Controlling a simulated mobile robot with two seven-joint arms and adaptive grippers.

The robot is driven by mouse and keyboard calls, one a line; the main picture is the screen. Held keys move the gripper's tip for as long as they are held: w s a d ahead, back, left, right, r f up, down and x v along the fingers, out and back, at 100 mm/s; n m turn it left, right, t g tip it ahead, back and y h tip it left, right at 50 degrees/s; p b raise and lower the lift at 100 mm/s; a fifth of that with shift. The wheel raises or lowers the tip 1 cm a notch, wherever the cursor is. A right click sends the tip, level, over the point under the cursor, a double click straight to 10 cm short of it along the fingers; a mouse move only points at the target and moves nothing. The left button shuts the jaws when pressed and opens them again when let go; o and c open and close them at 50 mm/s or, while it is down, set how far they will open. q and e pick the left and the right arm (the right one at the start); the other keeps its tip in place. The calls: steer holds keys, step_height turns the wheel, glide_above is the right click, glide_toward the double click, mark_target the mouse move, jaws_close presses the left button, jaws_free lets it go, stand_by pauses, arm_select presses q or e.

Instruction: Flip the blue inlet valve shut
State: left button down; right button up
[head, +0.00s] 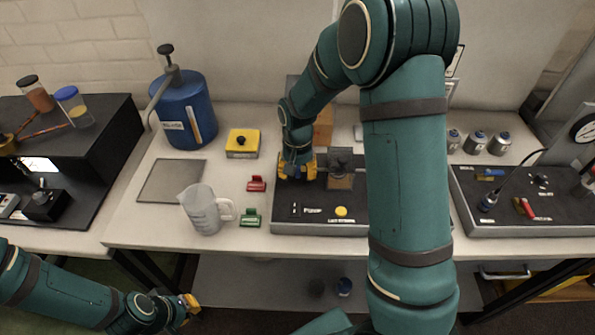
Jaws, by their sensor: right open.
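A small blue lever (491,172), which looks like the inlet valve, lies on the dark top of the right-hand panel (540,230). It is too small to tell whether it is open or shut. My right gripper (297,172) points down over the pump box (320,228), well to the left of the valve, and is open. What is between its fingers is hard to see. My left gripper (190,303) is low at the left, below the table's front edge and far from the valve; its fingers are too small to read.
A red lever (525,208), a cabled plug (488,202) and a gauge (584,127) are at the right panel. Small canisters (476,143) stand behind it. A jug (203,211), green clip (250,217), red clip (256,184) and blue tank (184,110) are left. My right arm hides the table's middle.

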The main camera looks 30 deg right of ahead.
mark_target(297, 173)
step_height(297, 173, up, 12)
stand_by(0.5)
stand_by(0.4)
